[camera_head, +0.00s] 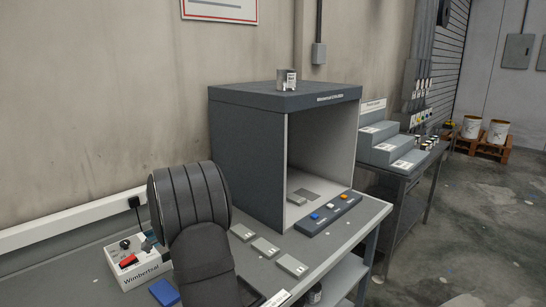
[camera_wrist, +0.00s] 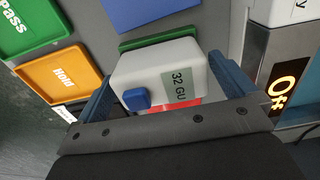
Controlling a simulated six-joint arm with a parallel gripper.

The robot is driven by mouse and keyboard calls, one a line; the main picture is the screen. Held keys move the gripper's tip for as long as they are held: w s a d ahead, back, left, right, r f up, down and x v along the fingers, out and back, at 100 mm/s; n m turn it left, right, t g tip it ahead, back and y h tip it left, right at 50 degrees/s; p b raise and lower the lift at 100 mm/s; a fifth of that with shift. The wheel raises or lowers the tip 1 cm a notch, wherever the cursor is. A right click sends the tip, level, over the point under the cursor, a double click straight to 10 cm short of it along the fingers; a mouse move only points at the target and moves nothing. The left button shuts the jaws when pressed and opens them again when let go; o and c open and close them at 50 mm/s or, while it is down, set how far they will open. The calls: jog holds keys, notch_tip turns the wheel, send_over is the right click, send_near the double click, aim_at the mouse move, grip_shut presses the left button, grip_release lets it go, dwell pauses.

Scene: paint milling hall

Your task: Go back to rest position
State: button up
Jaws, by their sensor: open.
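In the wrist view my gripper (camera_wrist: 162,72) is open, with one blue finger on each side of a white device (camera_wrist: 160,75). The device has a display reading "32 GU" and a blue button. I cannot tell whether the fingers touch it. Green (camera_wrist: 150,42) and red (camera_wrist: 188,103) surfaces show at the device's edges; what it rests on is largely hidden. In the head view my dark arm fills the lower left, and my gripper is hidden there.
A green "Pass" tray (camera_wrist: 22,22) and an orange "Hold" tray (camera_wrist: 62,75) lie left of my gripper; a lit "Off" display (camera_wrist: 282,93) stands right. A grey booth (camera_head: 245,155) carries a small can (camera_head: 286,79) on top. Grey plates (camera_head: 265,247) lie before it.

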jog(key=shift+f, duration=0.8)
jog(key=r, duration=0.2)
jog(key=d+r, duration=0.1)
jog(key=r, duration=0.2)
jog(key=s+d+r, duration=0.1)
jog(key=d+r, duration=0.5)
jog(key=d, duration=0.4)
jog(key=shift+m, duration=0.9)
jog(key=s+a+f, duration=0.1)
jog(key=a+f, duration=0.1)
jog(key=a, duration=0.2)
jog(key=s+a+f, duration=0.1)
jog(key=a+f, duration=0.1)
jog(key=a, duration=0.3)
jog(key=s+a+f, duration=0.1)
jog(key=a, duration=0.4)
jog(key=shift+s+f, duration=0.4)
jog(key=a+f, duration=0.1)
jog(key=f, duration=0.2)
jog(key=shift+a+f, duration=0.1)
jog(key=shift+a, duration=0.3)
jog(key=shift+f, duration=0.95)
